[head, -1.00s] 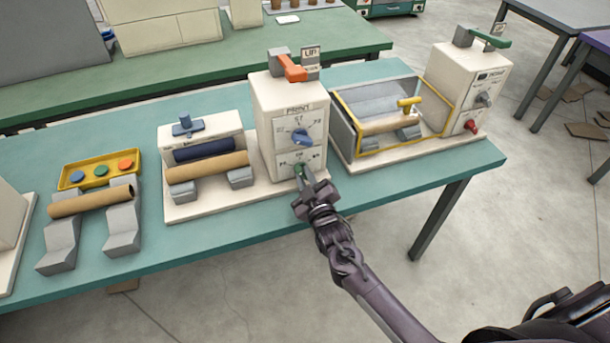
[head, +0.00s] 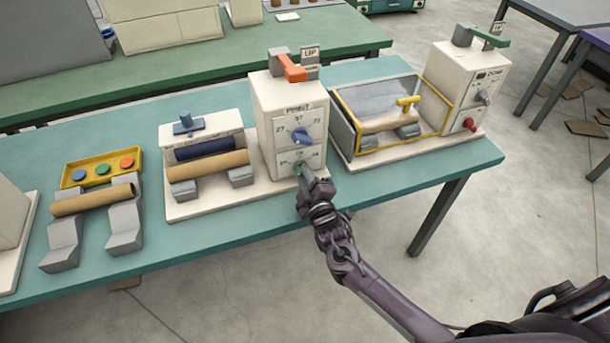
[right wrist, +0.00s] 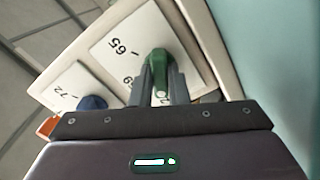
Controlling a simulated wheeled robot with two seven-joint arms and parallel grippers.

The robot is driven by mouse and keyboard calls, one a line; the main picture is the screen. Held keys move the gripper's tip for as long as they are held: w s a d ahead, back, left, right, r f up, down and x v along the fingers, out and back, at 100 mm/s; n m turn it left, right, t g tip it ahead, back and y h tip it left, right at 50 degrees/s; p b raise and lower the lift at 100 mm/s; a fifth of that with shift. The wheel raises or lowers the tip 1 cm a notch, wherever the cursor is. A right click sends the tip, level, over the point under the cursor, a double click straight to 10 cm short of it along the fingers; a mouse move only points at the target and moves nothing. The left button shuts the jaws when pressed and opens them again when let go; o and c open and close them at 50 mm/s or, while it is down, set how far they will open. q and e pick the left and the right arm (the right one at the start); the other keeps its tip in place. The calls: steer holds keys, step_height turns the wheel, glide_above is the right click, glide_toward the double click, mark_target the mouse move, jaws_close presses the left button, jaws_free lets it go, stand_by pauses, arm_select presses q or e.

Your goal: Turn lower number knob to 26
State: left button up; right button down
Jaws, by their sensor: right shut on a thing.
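The lower number knob is green (head: 298,168) and sits on the lower dial plate of the white PRINT box (head: 289,112). My right gripper (head: 302,173) reaches it from the front and is shut on it. In the right wrist view the green knob (right wrist: 158,62) stands between the two fingers of my right gripper (right wrist: 161,76). A 65 mark shows on the plate beside it; other figures are partly hidden by the fingers. The knob's exact setting cannot be read. The blue upper knob (head: 302,136) is just above, untouched. My left gripper is out of view.
An orange lever (head: 291,69) tops the PRINT box. A yellow-framed roller unit (head: 385,115) is at its right, and a base with a tan roll (head: 207,166) at its left. A yellow button tray (head: 101,169) stands further left. The teal table's front strip (head: 200,241) is bare.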

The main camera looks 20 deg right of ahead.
steer(key=c, duration=1.4)
jaws_free()
steer(key=s+b, duration=0.1)
steer(key=s, duration=0.5)
steer(key=shift+s+d+f, duration=0.1)
steer(key=shift+s, duration=0.8)
